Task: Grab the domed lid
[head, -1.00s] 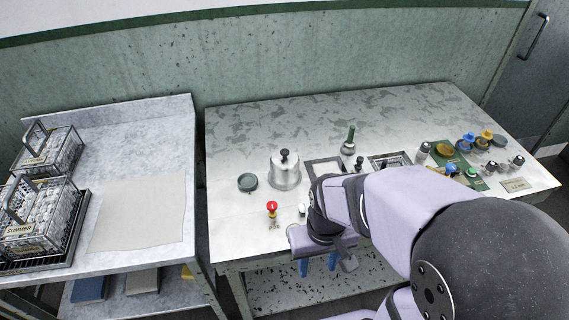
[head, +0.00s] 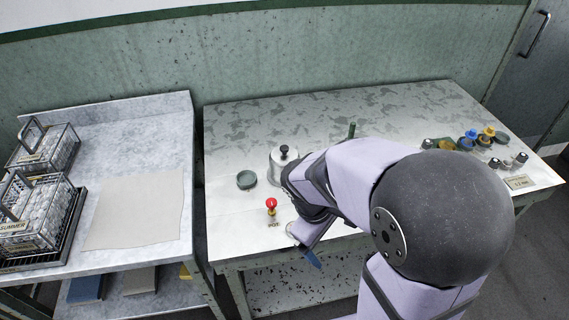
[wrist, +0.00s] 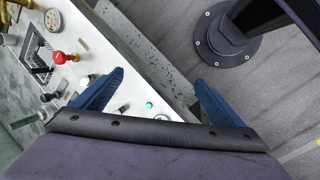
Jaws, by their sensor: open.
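The domed lid (head: 276,169) is a silver metal dome with a black knob on top. It stands upright on the pale worktable (head: 230,220), left of my arm, which hides part of its right side in the head view. My gripper (head: 312,257) hangs at the table's front edge, nearer the camera than the lid and to its right, apart from it. In the wrist view its two blue fingers (wrist: 158,95) are spread with nothing between them. I cannot pick out the lid for certain in the wrist view.
A red push button (head: 271,204) stands in front of the lid, and a grey-green dish (head: 246,180) lies left of it. Several knobs and bottles (head: 480,138) stand at the right. Wire baskets (head: 40,215) sit on the left bench. The table's back is clear.

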